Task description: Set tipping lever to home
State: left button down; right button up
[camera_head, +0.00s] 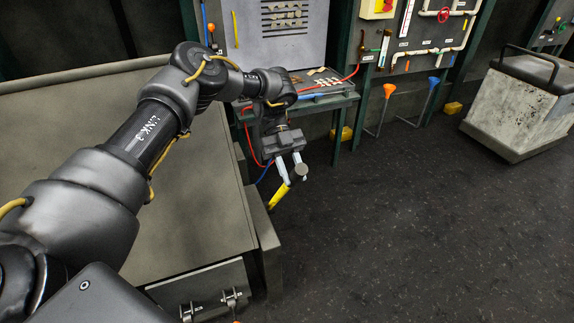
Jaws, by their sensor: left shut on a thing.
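A yellow lever with a round grey end (279,195), which looks like the tipping lever, slants up beside the right edge of the large grey-green machine bed (190,200). My left gripper (290,175) reaches in from the left and points down at the lever's upper end. Its two pale fingers are shut on the lever just below the grey end. The lever's lower end and pivot are hidden or too dark to make out. My right gripper is out of view.
A workbench with small parts (318,84) and red and blue hoses stands behind my left gripper. An orange funnel (389,90) and a blue funnel (433,82) stand at the back wall. A worn pale bin (520,105) is at the right. The dark floor (420,230) is clear.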

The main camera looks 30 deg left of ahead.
pick_arm(q)
jog(key=shift+w+a+r+b, duration=0.15)
jog(key=shift+w+a+b, duration=0.3)
jog(key=shift+b, duration=0.55)
jog(key=shift+w+a+r+p, duration=0.1)
jog(key=shift+a+r+p, duration=0.05)
jog(key=shift+r+p, duration=0.55)
jog(key=p, duration=0.2)
jog(key=w+a+p, duration=0.1)
jog(key=p, duration=0.2)
jog(key=shift+a+r+h+p, duration=0.1)
jog(key=shift+r+h+p, duration=0.2)
jog(key=shift+w+a+g+p, duration=0.2)
jog(key=shift+a+g+p, duration=0.1)
jog(key=shift+p, duration=0.6)
jog(key=shift+f, duration=0.1)
